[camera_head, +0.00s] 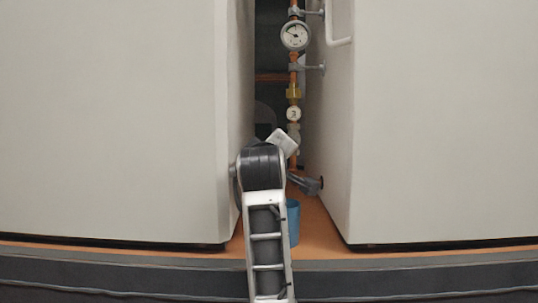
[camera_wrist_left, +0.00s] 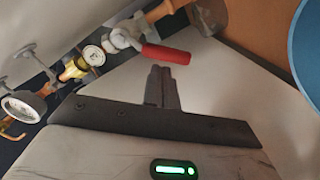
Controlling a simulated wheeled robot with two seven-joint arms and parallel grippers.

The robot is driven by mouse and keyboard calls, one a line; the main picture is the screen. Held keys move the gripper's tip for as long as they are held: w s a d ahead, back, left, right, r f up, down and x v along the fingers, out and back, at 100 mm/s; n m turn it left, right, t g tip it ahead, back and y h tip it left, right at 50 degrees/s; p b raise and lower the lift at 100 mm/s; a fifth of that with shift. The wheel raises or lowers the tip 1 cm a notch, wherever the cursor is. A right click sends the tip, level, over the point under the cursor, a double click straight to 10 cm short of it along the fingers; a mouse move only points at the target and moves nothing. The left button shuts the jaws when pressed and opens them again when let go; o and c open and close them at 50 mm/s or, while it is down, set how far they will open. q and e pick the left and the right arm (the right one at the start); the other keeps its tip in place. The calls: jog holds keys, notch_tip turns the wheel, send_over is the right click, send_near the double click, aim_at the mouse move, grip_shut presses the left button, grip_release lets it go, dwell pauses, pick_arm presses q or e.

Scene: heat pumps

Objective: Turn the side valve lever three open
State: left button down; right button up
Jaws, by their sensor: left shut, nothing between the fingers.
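The side valve lever three (camera_wrist_left: 166,54) is a red handle on a grey valve body (camera_wrist_left: 122,38), upper middle of the left wrist view. It points right and slightly down there. A round white tag (camera_wrist_left: 94,55) sits beside the valve; in the head view the tag (camera_head: 293,113) reads 3. My left gripper (camera_wrist_left: 160,70) is shut and empty, its fingertips just short of the red handle; I cannot tell if they touch. In the head view my left arm hides the lever and the fingertips. My right gripper is not in view.
Large white cabinets stand left (camera_head: 110,120) and right (camera_head: 440,120) of a narrow gap. A copper pipe with a gauge (camera_head: 295,36) runs down it. A blue bucket (camera_head: 293,222) stands on the orange floor (camera_head: 318,225). A dark grey fitting (camera_head: 305,183) meets the right cabinet.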

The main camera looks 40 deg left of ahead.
pick_arm(q)
jog(key=shift+f, duration=0.1)
jog(key=shift+w+d+f+n, duration=0.25)
jog(key=shift+d+f+n, duration=0.1)
jog(key=shift+f+n, duration=0.3)
jog(key=shift+d, duration=0.1)
